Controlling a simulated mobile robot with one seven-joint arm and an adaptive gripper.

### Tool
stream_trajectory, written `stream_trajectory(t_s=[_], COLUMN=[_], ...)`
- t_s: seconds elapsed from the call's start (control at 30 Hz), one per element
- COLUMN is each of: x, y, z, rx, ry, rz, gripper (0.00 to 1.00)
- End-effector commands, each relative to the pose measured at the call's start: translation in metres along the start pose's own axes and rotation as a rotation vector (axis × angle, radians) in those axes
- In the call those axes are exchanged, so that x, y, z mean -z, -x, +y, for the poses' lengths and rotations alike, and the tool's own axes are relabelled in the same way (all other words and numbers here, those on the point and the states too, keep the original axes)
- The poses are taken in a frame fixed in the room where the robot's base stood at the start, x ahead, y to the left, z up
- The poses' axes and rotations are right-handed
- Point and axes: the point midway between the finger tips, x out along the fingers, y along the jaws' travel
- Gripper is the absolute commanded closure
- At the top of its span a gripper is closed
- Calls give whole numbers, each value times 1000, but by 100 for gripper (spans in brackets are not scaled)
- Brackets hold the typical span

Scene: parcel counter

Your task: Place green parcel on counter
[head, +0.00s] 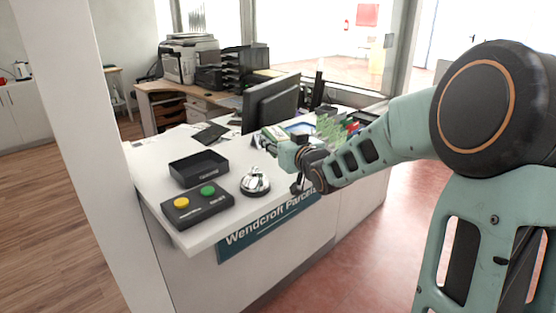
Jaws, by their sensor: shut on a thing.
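My arm reaches in from the right over the counter (158,180). My gripper (270,143) is at its far end, mostly hidden behind my own wrist and small in the head view. The fingers are hard to make out, and I cannot tell whether the parcel touches the counter.
A black tray (198,169), a box with yellow and green buttons (197,207) and a silver bell (255,182) stand on the near counter. A monitor (271,102) stands behind. Several colourful items (338,127) lie right of it. Bare counter shows left of the tray.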

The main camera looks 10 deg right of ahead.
Motion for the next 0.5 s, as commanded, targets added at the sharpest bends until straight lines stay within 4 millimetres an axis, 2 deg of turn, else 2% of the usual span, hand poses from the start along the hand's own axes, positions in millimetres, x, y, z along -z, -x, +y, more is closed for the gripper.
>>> stream_trajectory(t_s=[0.03,0.2,0.5], x=[-11,-28,-41], y=[-8,-24,-35], z=[4,16,23], rx=[0,0,0], ry=[-4,-2,-1], rz=[-1,0,1], gripper=[87,87,87])
